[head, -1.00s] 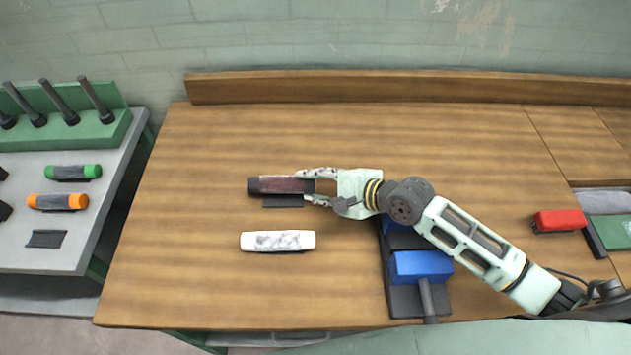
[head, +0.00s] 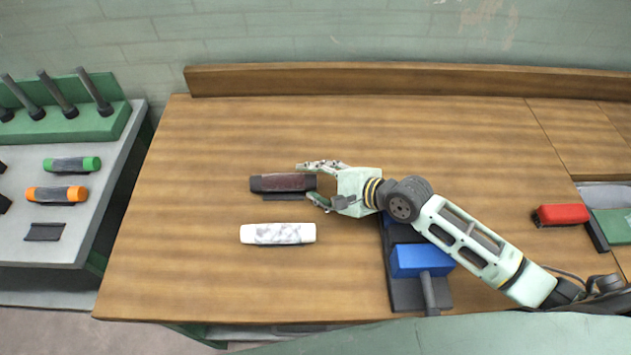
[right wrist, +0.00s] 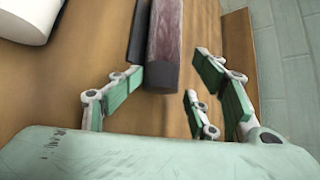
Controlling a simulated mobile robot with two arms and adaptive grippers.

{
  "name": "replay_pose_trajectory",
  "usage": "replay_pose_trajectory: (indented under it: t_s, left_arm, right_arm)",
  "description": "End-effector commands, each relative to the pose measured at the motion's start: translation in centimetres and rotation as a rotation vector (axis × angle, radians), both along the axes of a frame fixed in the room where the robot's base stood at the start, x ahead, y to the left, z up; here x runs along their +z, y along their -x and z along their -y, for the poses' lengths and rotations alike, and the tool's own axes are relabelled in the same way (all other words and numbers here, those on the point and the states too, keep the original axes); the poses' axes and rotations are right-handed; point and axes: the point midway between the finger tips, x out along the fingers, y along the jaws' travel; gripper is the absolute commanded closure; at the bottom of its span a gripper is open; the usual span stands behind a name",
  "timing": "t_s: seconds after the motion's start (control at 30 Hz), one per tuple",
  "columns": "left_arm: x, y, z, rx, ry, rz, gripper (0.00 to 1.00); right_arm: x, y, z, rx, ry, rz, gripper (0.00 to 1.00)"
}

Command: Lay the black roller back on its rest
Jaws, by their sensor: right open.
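The black roller (head: 283,183), with dark ends and a dark reddish grip, lies level on the left part of the wooden bench. Its dark rest (head: 285,197) shows as a thin strip along its near edge; the roller appears to lie on it and covers most of it. My right gripper (head: 307,181) is open around the roller's right end, one finger on each side. In the right wrist view the roller (right wrist: 164,45) runs away between the spread fingers, with the rest (right wrist: 137,38) along its left side. My left gripper is not in view.
A white roller (head: 277,234) lies nearer on the bench. Blue blocks (head: 421,260) on a dark base stand below my right forearm. A grey side table (head: 80,222) holds green (head: 72,164) and orange (head: 57,194) rollers.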

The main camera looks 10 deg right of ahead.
Motion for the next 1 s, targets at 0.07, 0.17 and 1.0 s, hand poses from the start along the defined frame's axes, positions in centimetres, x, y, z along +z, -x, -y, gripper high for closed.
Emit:
replay_pose_trajectory:
  t_s: [0.07, 0.17, 1.0]
  left_arm:
    - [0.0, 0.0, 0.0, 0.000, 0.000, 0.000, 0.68]
    - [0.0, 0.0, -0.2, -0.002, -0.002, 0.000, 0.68]
    - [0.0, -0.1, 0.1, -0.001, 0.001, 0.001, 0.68]
  right_arm:
    - [-0.1, 0.0, 0.1, 0.000, 0.002, -0.003, 0.45]
    - [-0.1, 0.1, 0.1, 0.000, 0.003, -0.004, 0.45]
    - [10.0, 0.0, 0.0, 0.000, 0.000, -0.001, 0.45]
